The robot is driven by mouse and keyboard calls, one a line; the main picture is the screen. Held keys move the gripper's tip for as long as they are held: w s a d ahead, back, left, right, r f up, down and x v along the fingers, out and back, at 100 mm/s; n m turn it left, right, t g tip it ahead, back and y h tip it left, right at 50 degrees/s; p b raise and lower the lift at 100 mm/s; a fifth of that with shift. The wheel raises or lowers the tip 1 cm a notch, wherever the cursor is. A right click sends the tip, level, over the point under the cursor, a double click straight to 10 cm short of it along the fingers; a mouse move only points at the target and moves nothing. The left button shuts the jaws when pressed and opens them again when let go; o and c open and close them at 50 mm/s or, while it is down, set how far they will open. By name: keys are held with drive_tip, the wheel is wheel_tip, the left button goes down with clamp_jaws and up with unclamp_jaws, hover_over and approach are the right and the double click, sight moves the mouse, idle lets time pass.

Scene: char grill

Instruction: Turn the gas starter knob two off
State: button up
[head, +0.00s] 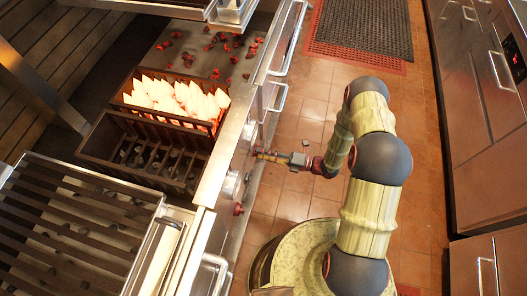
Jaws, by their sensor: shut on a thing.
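My gripper (262,154) reaches left from the arm to the steel front panel (222,165) of the grill. It is shut on a gas starter knob at the panel; the fingers hide that knob, so its turn angle cannot be read. Another red knob (238,209) sticks out of the panel lower in the picture, apart from my gripper. Which number each knob bears cannot be read.
A fire basket (115,128) with bright flames (175,98) and glowing coals stands behind the panel. A slatted grill grate (60,220) lies at lower left. Cabinets (480,120) line the right side. Tiled floor (290,205) and a dark mat (365,25) lie between.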

drive_tip(key=shift+m, duration=1.4)
drive_tip(key=o, duration=1.2)
drive_tip(key=shift+c, duration=0.2)
drive_tip(key=v, duration=1.2)
